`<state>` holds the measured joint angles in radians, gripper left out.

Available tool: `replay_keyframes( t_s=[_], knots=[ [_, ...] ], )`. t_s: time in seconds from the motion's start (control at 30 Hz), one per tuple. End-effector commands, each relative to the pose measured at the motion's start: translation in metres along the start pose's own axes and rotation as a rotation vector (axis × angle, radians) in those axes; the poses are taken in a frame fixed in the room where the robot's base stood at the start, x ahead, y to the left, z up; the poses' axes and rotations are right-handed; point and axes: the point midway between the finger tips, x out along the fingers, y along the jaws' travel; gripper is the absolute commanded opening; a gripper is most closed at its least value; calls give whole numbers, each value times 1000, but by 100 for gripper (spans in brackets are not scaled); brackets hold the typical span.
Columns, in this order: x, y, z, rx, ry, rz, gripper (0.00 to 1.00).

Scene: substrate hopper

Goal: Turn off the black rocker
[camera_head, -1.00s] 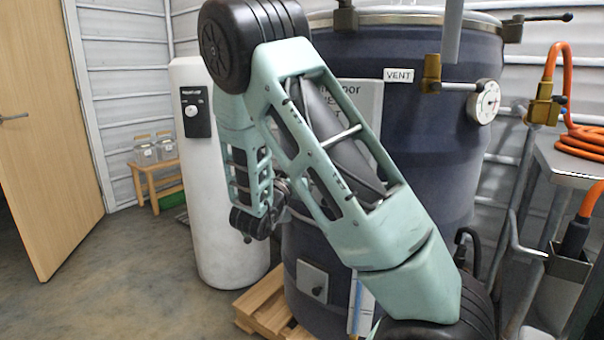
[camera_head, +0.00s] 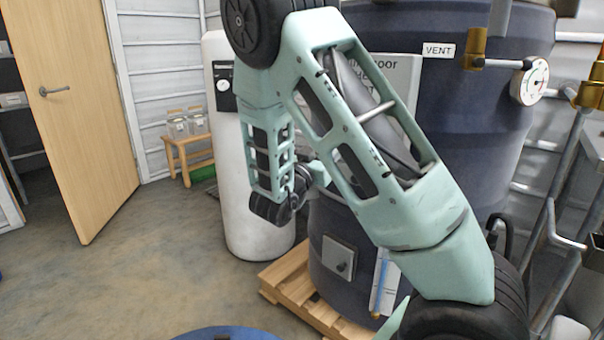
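A small grey box (camera_head: 340,257) is fixed low on the front of the dark blue hopper drum (camera_head: 480,140). A small dark part shows on its face, but it is too small to tell whether it is the black rocker or how it is set. My pale green arm crosses in front of the drum, its forearm hanging down left of the box. The fingers of my gripper do not show; the wrist end is partly hidden behind my arm.
The drum stands on a wooden pallet (camera_head: 296,303). A white cylinder (camera_head: 252,225) stands left of it, and a wooden stool (camera_head: 188,155) behind. A wooden door (camera_head: 75,115) stands open. Pipes and a metal frame (camera_head: 565,240) are at right. A blue round thing (camera_head: 228,334) shows at the bottom. Floor at left is clear.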

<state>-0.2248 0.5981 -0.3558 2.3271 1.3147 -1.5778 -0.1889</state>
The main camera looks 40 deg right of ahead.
Motion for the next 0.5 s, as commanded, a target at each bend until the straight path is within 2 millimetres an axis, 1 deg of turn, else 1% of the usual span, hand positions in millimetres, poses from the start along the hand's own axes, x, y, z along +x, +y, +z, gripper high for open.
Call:
replay_keyframes(
  t_s=[0.03, 0.3, 0.5],
  knots=[
    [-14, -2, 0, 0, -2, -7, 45],
    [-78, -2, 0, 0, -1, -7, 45],
    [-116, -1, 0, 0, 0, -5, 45]
  ],
)
